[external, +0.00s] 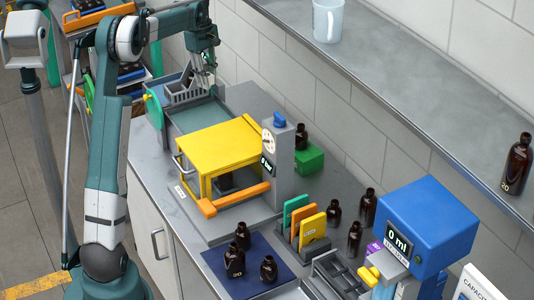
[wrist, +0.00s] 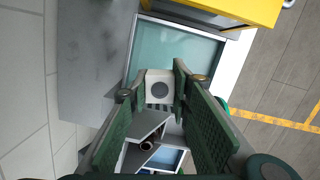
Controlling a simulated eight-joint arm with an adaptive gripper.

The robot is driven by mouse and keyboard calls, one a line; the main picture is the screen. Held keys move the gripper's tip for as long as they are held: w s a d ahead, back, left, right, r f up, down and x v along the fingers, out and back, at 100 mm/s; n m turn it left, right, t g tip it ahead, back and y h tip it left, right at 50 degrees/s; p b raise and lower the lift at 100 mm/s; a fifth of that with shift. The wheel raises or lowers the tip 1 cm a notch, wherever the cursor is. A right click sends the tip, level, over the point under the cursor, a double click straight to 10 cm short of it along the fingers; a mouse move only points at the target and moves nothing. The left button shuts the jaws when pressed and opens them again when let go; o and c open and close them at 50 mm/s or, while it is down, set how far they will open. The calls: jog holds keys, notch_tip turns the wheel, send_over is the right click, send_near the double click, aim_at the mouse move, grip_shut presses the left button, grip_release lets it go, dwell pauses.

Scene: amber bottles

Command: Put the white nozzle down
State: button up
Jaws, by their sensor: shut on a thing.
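The white nozzle (wrist: 159,87) is a small pale block with a round dark grey centre in the wrist view. It sits between the two green fingers of my gripper (wrist: 153,80), which is shut on it. In the external view my gripper (external: 204,82) is at the far end of the bench, over or beside a grey slotted holder (external: 183,93). The nozzle cannot be made out there. I cannot tell whether the nozzle touches anything below it.
A pale teal panel (wrist: 175,50) lies beside the nozzle, with a yellow cabinet (external: 218,148) beyond it. Grey compartments (wrist: 150,122) are below the gripper, one with a dark round thing (wrist: 148,144). Several amber bottles (external: 235,262) stand along the bench. A wall borders the bench.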

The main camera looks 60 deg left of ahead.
jog(key=s+a+n+t+p, duration=0.15)
jog(key=s+a+n, duration=0.25)
jog(key=s+a, duration=0.45)
jog(key=s+a+n+g+p, duration=0.1)
jog(key=s+a+n+p, duration=0.3)
jog(key=s, duration=0.7)
jog(key=s+a+f+n+y+b, duration=0.1)
jog(key=s+a+f+n+b, duration=0.1)
jog(key=a+f, duration=0.6)
jog(key=s+a+f+n+b, duration=0.3)
jog(key=a+f+n+b, duration=0.2)
jog(key=a+f, duration=0.3)
jog(key=shift+f+n+t+y+b, duration=0.3)
jog(key=shift+f+t+y+b, duration=0.15)
jog(key=shift+f, duration=0.4)
jog(key=shift+s+a+f, duration=0.1)
jog(key=shift+f, duration=0.05)
jog(key=shift+f, duration=3)
jog(key=shift+f, duration=1.85)
jog(key=shift+f, duration=0.2)
